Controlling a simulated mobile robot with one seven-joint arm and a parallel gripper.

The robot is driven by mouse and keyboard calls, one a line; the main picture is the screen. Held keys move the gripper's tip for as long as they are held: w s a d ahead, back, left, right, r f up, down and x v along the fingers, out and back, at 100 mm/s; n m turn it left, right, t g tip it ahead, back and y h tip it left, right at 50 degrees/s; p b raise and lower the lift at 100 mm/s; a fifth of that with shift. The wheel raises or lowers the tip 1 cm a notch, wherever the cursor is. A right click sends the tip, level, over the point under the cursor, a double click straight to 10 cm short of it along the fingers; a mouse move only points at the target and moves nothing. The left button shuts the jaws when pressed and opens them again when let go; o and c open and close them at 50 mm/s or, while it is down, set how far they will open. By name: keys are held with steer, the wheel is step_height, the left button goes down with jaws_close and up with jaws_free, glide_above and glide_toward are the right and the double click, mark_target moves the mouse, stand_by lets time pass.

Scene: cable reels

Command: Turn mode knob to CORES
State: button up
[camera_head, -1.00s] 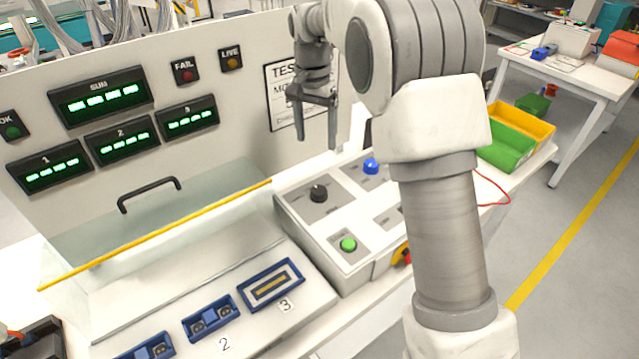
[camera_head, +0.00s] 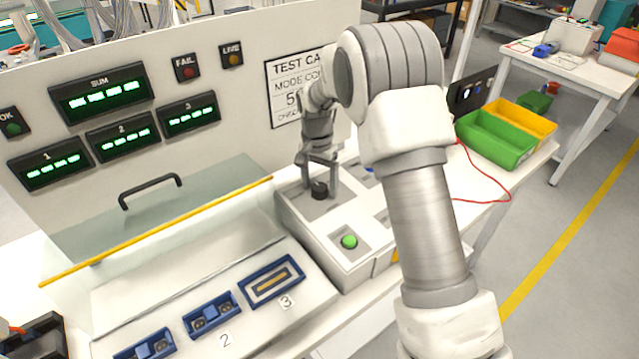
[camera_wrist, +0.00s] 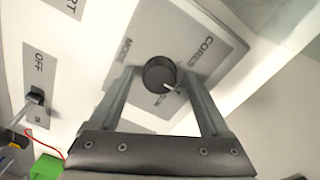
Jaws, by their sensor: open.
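The black round mode knob (camera_head: 319,190) sits on a grey plate on the white control box. In the wrist view the knob (camera_wrist: 160,74) has a light pointer mark at its lower right, and the plate reads MODE and CORES (camera_wrist: 208,46); another label is partly hidden. The pointer is not at the CORES word. My gripper (camera_head: 320,190) is open, its fingers on either side of the knob. In the wrist view my gripper (camera_wrist: 160,84) has one finger left and one right of the knob; whether they touch it I cannot tell.
A green button (camera_head: 349,241) is on the box in front of the knob. A blue button (camera_head: 370,169) is partly hidden by my arm. An OFF toggle switch (camera_wrist: 34,96) shows in the wrist view. The upright display panel (camera_head: 225,110) stands behind.

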jaws_close()
stand_by(0.4)
steer(key=shift+n, duration=0.3)
steer(key=n+b, duration=0.1)
steer(key=n, duration=1)
steer(key=shift+r, duration=0.1)
steer(key=shift+n, duration=0.3)
stand_by(0.3)
jaws_free()
